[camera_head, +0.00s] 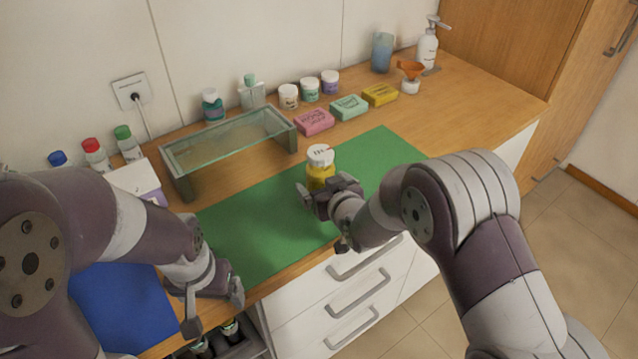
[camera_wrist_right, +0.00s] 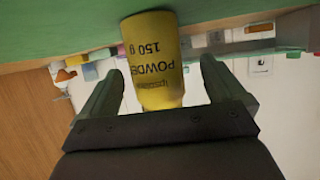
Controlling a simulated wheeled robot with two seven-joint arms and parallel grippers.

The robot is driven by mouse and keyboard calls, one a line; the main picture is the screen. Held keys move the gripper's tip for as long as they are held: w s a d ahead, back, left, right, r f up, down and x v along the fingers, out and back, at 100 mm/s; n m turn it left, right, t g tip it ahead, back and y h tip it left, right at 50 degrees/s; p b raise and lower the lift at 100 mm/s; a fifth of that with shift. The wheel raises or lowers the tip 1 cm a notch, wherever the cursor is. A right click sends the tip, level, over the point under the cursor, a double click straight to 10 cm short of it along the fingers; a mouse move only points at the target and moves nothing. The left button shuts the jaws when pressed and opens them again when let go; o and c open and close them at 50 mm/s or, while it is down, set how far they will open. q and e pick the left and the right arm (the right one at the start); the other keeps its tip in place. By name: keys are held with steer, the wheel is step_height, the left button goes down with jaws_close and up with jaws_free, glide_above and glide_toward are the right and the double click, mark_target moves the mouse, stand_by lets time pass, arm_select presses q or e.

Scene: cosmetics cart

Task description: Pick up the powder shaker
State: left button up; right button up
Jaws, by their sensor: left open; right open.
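The powder shaker (camera_head: 319,172) is a yellow bottle with a white lid, standing on the green mat (camera_head: 262,238) in the head view. In the right wrist view the shaker (camera_wrist_right: 155,62) appears upside down, with "POWDER 150 g" on its side. My right gripper (camera_head: 311,196) is open at the near side of the shaker. In the wrist view its fingers (camera_wrist_right: 163,85) lie on either side of the shaker, with a visible gap at each side. My left gripper (camera_head: 213,308) is open and empty near the counter's front edge, by the blue mat (camera_head: 120,305).
A glass-topped shelf (camera_head: 228,140) stands behind the green mat. Pink (camera_head: 314,122), mint (camera_head: 349,107) and yellow (camera_head: 380,95) boxes lie behind the shaker, with small jars beyond. Capped bottles stand at the left. The green mat right of the shaker is clear.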

mark_target(322, 182)
steer(key=w, duration=0.1)
steer(key=w+f, duration=0.1)
steer(key=shift+w+a+f+b, duration=0.15)
steer(key=shift+w+f+b, duration=0.15)
steer(key=shift+w+b, duration=0.1)
steer(key=shift+w+a, duration=0.25)
steer(key=shift+w, duration=0.05)
steer(key=shift+s, duration=0.1)
steer(key=c, duration=1.1)
steer(key=shift+r, duration=0.1)
